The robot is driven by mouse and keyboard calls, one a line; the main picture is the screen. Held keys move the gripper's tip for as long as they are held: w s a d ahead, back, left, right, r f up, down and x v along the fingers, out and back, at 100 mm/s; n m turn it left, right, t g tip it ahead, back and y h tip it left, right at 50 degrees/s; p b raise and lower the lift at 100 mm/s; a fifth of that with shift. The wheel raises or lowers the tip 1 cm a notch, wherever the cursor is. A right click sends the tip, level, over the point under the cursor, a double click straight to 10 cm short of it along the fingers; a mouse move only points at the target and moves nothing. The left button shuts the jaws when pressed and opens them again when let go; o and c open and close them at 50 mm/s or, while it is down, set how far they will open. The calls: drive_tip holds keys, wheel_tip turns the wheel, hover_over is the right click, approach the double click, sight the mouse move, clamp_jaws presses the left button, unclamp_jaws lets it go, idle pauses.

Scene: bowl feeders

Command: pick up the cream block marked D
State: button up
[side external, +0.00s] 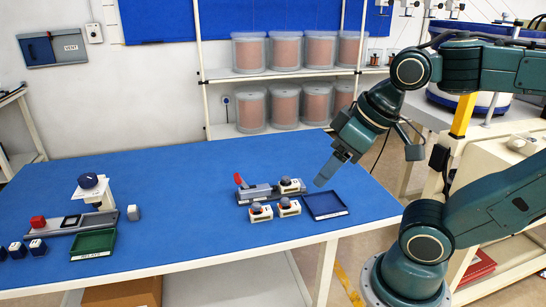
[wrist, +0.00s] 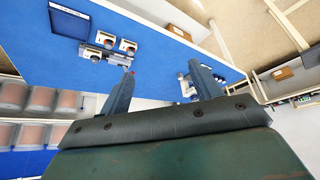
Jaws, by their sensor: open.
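Three cream blocks with dark round knobs stand near the table's right end. One (side external: 291,187) sits at the right end of a grey fixture with a red handle (side external: 238,179). Two more, a left one (side external: 260,213) and a right one (side external: 288,208), stand in front of it. Their letters are too small to read, so I cannot tell which is D. My gripper (side external: 325,172) hangs in the air above and right of the blocks, apart from them. In the wrist view my gripper (wrist: 163,85) is open with nothing between the fingers; the blocks show at upper left.
A dark blue tray (side external: 326,205) lies right of the blocks, near the front edge. A green tray (side external: 93,245), a grey fixture with a red block (side external: 38,222) and several dark blue blocks are at the left. The table's middle is clear.

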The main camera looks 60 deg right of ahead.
drive_tip(key=w+d+r+m+g, duration=0.1)
drive_tip(key=w+d+r+m, duration=0.1)
drive_tip(key=w+d+m, duration=0.45)
drive_tip(key=m+g, duration=0.5)
drive_tip(key=m, duration=1.6)
hover_over(289, 177)
wheel_tip(289, 177, down, 20)
drive_tip(key=r, duration=0.1)
drive_tip(key=shift+n, duration=0.25)
drive_tip(key=shift+f, duration=4.55)
drive_tip(key=shift+f, duration=0.1)
